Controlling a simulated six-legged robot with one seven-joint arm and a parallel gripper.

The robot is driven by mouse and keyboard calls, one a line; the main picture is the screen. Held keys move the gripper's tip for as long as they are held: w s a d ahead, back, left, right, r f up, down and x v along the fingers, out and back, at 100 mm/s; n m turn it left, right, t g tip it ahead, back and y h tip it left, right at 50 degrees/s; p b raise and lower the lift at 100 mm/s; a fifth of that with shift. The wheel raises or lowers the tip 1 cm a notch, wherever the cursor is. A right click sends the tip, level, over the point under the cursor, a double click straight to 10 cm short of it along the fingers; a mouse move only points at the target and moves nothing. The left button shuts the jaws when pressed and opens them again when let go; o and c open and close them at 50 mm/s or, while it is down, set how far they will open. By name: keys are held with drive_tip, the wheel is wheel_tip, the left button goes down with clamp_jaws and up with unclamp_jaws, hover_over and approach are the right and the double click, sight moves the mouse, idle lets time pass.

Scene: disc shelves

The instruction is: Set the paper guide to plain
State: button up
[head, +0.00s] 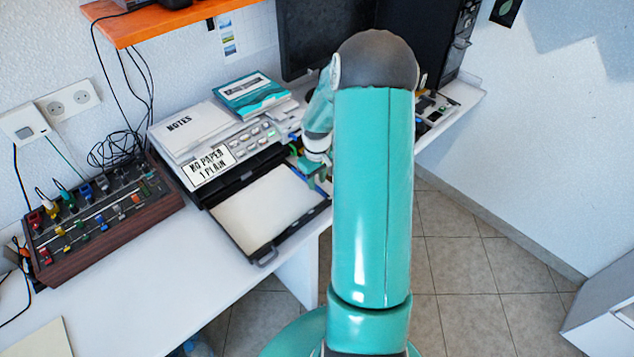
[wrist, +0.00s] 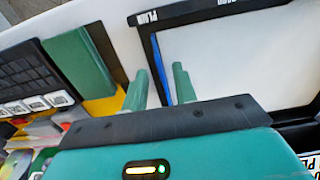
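The printer (head: 262,150) stands on the white desk with its paper tray (head: 270,208) pulled out at the front. Its display sign (head: 208,166) reads "NO PAPER 1 PLAIN". In the wrist view the paper guide (wrist: 158,68) is a thin blue bar along the inner left side of the tray's black frame. A "PLAIN" label (wrist: 147,18) is on the frame near the guide's far end. My gripper (wrist: 161,70) is open, its two green fingers apart, with the blue guide showing between them; I cannot tell whether they touch it. In the head view my gripper (head: 318,172) is by the tray's right edge.
A mixer with coloured knobs (head: 105,215) stands left of the printer, with loose cables behind it. A notes pad (head: 190,130) and a teal box (head: 250,95) lie on top of the printer. An orange shelf (head: 165,20) hangs above. A dark monitor (head: 322,35) stands behind.

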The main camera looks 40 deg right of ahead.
wheel_tip(320, 180, up, 12)
idle(0.3)
idle(0.4)
drive_tip(key=s+a+r+t+h, duration=0.1)
drive_tip(key=s+a+r+t, duration=0.3)
drive_tip(key=a+r, duration=1.25)
drive_tip(key=s+a+r+t+y, duration=0.1)
drive_tip(key=s+a+r, duration=0.1)
drive_tip(key=s+a, duration=1.1)
drive_tip(key=shift+r+m+t, duration=0.15)
drive_tip(key=shift+m+t, duration=0.15)
